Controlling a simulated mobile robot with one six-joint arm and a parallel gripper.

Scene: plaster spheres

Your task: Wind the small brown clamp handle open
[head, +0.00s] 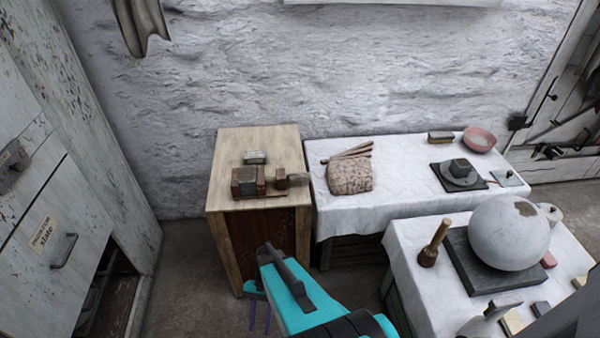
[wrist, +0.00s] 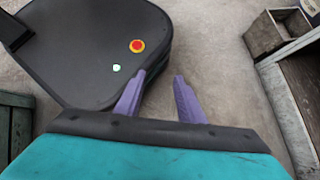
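A small brown clamp (head: 246,182) sits on top of the wooden cabinet (head: 258,140) in the head view. A small brown block-like part (head: 281,179), which looks like its handle, stands at its right end. It is too small to tell how far the clamp is wound. My gripper (head: 259,318) hangs low in front of the cabinet, well below the clamp and apart from it. In the wrist view, the purple fingers of my gripper (wrist: 159,76) are spread with nothing between them. The clamp does not show in the wrist view.
Right of the cabinet, a white-clothed table (head: 400,200) holds a speckled cloth bundle (head: 350,176) and a pink bowl (head: 479,139). A nearer table carries a large plaster sphere (head: 509,232) and a mallet (head: 434,243). Drawers stand at left.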

